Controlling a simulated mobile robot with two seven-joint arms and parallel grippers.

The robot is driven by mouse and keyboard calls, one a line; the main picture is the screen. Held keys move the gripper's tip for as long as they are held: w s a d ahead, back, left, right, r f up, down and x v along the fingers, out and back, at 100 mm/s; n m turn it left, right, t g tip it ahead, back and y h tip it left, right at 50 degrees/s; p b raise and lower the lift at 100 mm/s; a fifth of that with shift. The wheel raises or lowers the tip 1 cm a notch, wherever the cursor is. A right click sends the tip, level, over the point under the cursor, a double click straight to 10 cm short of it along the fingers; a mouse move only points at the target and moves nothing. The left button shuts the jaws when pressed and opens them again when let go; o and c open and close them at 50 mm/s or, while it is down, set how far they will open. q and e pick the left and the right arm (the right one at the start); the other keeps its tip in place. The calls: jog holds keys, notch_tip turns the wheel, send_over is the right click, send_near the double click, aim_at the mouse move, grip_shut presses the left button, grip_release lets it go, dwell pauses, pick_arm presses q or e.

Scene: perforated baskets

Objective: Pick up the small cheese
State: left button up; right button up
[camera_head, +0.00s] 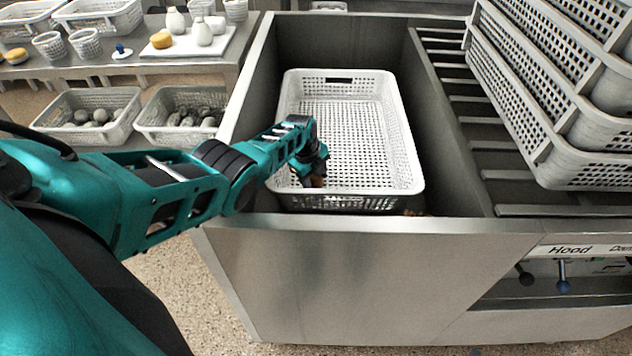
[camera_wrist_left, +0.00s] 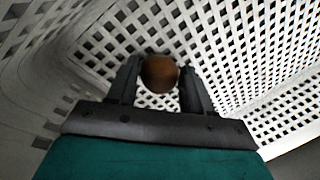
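My left gripper (camera_head: 318,180) points down inside the white perforated basket (camera_head: 413,150), near its front left part. In the left wrist view a small round brown thing (camera_wrist_left: 160,73) sits between the two fingers of this gripper (camera_wrist_left: 160,80). It fills nearly the whole gap. I cannot tell whether the fingers press on it or whether it is the small cheese. A bit of brown (camera_head: 318,182) also shows at the fingertips in the head view. A yellow cheese-like round (camera_head: 162,40) lies on a white board at the upper left. My right gripper is not in view.
The basket stands in a deep metal sink (camera_head: 262,100) with high walls. Stacked grey baskets (camera_head: 560,100) stand on the ribbed drainer at right. Two baskets of round items (camera_head: 88,118) are at left, below a metal table (camera_head: 190,62). Most of the basket floor looks clear.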

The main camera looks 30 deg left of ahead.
pick_arm(q)
jog(key=c, duration=0.6)
jog(key=shift+r, duration=0.15)
jog(key=shift+c, duration=0.2)
